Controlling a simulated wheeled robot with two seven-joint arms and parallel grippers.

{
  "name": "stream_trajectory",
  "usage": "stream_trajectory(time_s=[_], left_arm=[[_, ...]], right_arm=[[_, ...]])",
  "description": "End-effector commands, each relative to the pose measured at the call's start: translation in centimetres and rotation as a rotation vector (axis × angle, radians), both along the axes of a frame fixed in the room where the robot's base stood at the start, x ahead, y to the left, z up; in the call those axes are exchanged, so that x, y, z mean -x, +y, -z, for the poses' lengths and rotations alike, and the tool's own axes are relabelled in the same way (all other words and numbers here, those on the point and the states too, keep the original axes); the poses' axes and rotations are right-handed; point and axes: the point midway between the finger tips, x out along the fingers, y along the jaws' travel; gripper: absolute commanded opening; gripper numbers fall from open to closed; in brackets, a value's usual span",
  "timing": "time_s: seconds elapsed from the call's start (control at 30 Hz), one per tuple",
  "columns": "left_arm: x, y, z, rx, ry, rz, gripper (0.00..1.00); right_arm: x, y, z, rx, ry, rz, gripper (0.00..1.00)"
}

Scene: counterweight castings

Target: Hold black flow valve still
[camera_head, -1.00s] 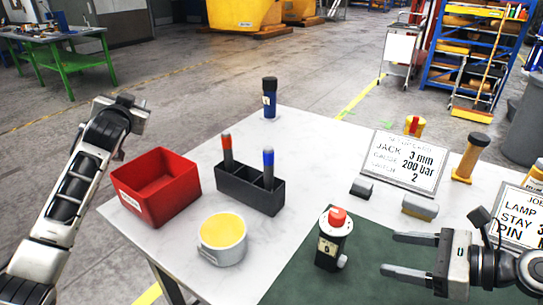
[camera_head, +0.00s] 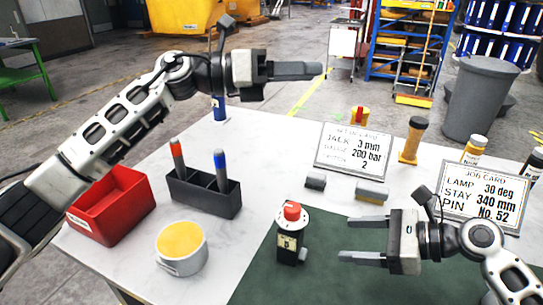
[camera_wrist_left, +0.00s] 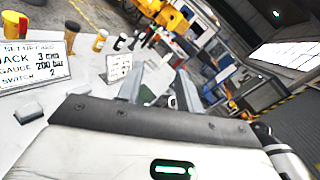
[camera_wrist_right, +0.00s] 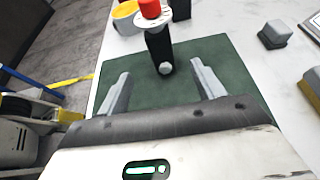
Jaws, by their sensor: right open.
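The black flow valve (camera_head: 289,246) stands upright on the dark green mat (camera_head: 262,284), with a red knob on top, a pale label and a small light stub low on its side. My right gripper (camera_head: 345,239) is open and empty, to the right of the valve, its fingers pointing toward it without touching. In the right wrist view the valve (camera_wrist_right: 160,48) stands beyond the fingertips, between their lines. My left gripper (camera_head: 318,70) is raised high above the back of the table, far from the valve; its fingers are apart and empty in the left wrist view (camera_wrist_left: 160,75).
A red bin (camera_head: 112,212), a black holder (camera_head: 203,196) with red and blue markers and a yellow-topped tin (camera_head: 183,262) stand left of the valve. Two small blocks, cards (camera_head: 352,150) and bottles lie or stand behind and right. My left arm crosses above the bin.

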Motion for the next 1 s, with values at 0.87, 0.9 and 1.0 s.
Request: stream_trajectory(time_s=[0.87, 0.9, 1.0], left_arm=[[4.7, 4.1, 13.4, -1.217, -0.39, 0.573, 0.36], [4.7, 4.0, 13.4, -1.216, -0.39, 0.572, 0.36], [4.7, 4.0, 13.4, -1.215, -0.391, 0.572, 0.36]], right_arm=[[-1.4, 4.2, 1.7, -0.005, 0.001, -0.001, 0.67], [-1.6, 4.9, 2.0, -0.004, 0.001, -0.002, 0.67], [-2.2, 6.7, 2.8, -0.004, 0.002, -0.001, 0.67]])
